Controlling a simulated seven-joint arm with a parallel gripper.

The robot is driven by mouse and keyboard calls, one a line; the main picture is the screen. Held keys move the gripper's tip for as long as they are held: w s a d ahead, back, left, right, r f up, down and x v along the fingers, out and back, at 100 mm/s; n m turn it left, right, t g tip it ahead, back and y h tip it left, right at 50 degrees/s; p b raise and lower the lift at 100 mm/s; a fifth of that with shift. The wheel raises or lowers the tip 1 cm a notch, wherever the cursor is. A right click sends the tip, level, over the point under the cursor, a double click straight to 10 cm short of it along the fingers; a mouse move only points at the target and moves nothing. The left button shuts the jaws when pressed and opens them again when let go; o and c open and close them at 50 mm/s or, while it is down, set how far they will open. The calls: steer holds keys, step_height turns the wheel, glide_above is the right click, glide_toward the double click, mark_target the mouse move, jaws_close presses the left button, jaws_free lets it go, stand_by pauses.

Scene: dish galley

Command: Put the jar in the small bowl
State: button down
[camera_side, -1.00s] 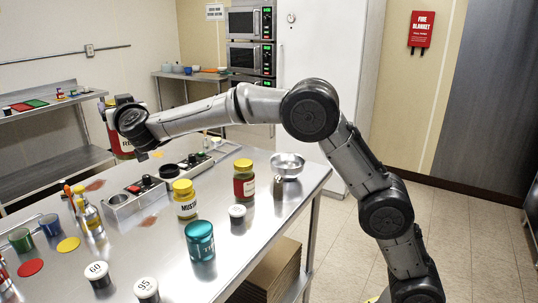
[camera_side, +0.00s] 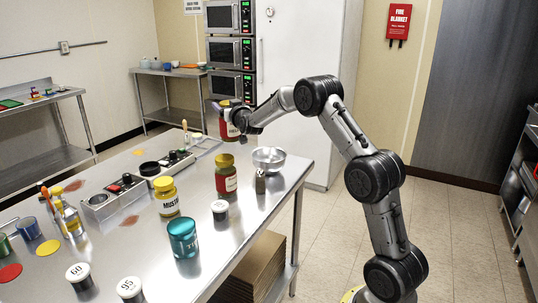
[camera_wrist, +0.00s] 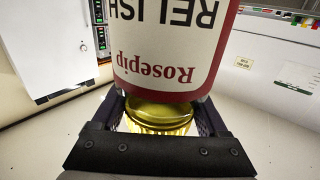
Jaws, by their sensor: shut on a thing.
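My gripper (camera_wrist: 160,112) is shut on a red relish jar (camera_wrist: 165,50) with a white "Rosepip" label. Its gold lid sits between the jaws in the wrist view. In the side view the held jar (camera_side: 231,126) hangs in the air over the far part of the table, a little left of and above the small metal bowl (camera_side: 268,155). The jar and bowl are apart. The bowl stands near the table's far right edge and looks empty, though its bottom is only partly seen. The fingertips are mostly hidden in the side view.
A mustard jar (camera_side: 166,198), a teal jar (camera_side: 183,239) and a white-lidded pot (camera_side: 220,210) stand nearer. A control panel (camera_side: 150,175) lies left.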

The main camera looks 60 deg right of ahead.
steer(key=s+d+f, duration=0.7)
steer(key=s+d, duration=0.2)
steer(key=d, duration=0.2)
step_height(320, 180, down, 8)
steer(key=shift+d, duration=0.2)
steer(key=shift+s, duration=0.1)
jaws_free()
steer(key=shift+f, duration=0.2)
steer(key=shift+r, duration=0.1)
